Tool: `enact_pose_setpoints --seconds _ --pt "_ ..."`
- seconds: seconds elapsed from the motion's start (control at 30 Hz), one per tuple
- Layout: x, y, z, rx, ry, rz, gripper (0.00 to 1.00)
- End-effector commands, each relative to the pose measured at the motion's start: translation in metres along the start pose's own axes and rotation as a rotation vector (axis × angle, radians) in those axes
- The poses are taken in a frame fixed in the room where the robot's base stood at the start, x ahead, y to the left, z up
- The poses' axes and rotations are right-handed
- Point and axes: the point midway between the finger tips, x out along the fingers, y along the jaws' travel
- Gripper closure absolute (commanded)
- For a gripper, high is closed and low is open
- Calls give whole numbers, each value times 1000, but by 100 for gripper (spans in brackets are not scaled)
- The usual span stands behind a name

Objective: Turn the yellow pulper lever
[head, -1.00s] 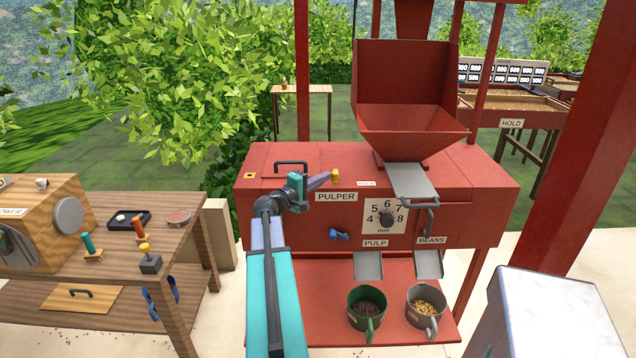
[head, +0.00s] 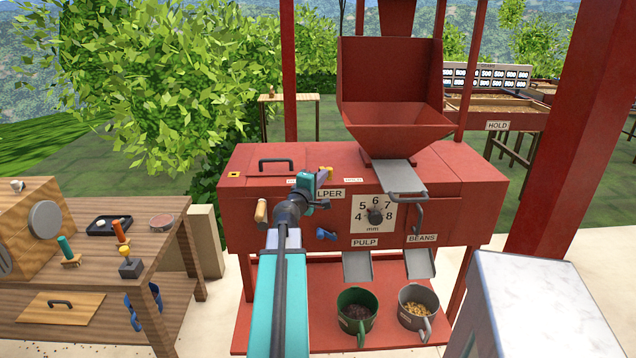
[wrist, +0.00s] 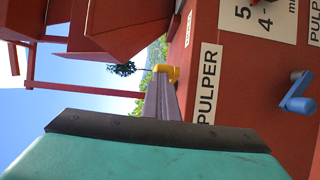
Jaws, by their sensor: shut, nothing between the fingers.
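The red pulper machine (head: 250,185) stands in front of me with a PULPER label (wrist: 207,85). The small yellow lever (wrist: 172,74) is beside the label in the wrist view, right at the tips of my fingers; I cannot tell if they touch it. In the head view only a bit of yellow (head: 329,169) shows by my gripper. My gripper (head: 322,176) is shut and empty, and it covers the left part of the label. It also shows in the wrist view (wrist: 161,85), with its grey fingers together.
A blue handle (head: 326,234) and a tan handle (head: 261,211) are on the machine's front, near my arm. A dial (head: 375,216) and a red hopper (head: 395,125) are to the right. A wooden bench (head: 165,235) stands at left.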

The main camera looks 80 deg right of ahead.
Motion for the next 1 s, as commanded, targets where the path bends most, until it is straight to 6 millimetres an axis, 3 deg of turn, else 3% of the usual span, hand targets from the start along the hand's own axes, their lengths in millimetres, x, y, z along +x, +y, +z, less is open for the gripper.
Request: enact_pose_setpoints --seconds 0.4,1.0 --pt "11 -1 22 1 -3 1 100" --pt "13 1 26 1 -3 0 100"
